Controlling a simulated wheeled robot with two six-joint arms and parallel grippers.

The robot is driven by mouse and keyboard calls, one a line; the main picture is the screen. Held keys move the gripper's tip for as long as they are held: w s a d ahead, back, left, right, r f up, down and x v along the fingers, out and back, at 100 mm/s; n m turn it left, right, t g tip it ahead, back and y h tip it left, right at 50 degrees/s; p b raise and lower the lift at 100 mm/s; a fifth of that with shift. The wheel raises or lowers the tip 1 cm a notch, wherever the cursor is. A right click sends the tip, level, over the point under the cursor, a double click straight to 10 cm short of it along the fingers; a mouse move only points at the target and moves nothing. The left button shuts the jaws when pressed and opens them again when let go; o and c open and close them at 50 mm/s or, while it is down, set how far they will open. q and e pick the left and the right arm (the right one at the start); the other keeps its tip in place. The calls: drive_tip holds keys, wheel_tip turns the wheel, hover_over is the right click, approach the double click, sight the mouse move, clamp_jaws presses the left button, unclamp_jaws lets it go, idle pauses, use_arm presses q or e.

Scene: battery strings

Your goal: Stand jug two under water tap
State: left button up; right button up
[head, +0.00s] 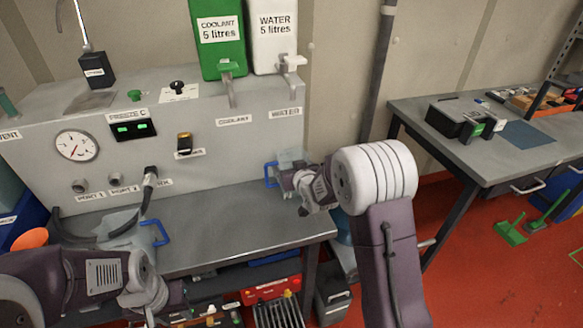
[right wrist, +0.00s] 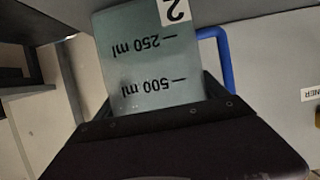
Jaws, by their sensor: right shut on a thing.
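Jug two (head: 291,157) is a clear jug with a blue handle, in front of the panel below the WATER label. The right wrist view shows its "2" tag and 250 ml and 500 ml marks (right wrist: 150,60), inverted in that picture. My right gripper (head: 294,179) is shut on the jug; its dark jaws (right wrist: 158,112) lie either side of it. I cannot tell whether the jug touches the bench. The water tap (head: 291,62) is on the white WATER tank, above the jug. My left gripper (head: 168,298) is low at the left; its jaws are not clear.
Another clear jug (head: 122,228) with a blue handle stands on the bench (head: 225,215) at the left, near a black hose (head: 149,188). The green COOLANT tank (head: 217,35) hangs beside the water tank. The bench between the jugs is clear. A second table (head: 480,150) stands right.

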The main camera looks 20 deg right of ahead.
drive_tip(key=shift+r, duration=0.1)
drive_tip(key=shift+s, duration=0.1)
drive_tip(key=o, duration=1.9)
drive_tip(key=shift+f, duration=0.2)
drive_tip(key=shift+o, duration=0.2)
drive_tip(key=shift+r, duration=0.35)
drive_tip(key=shift+s, duration=0.4)
drive_tip(key=v, duration=1.1)
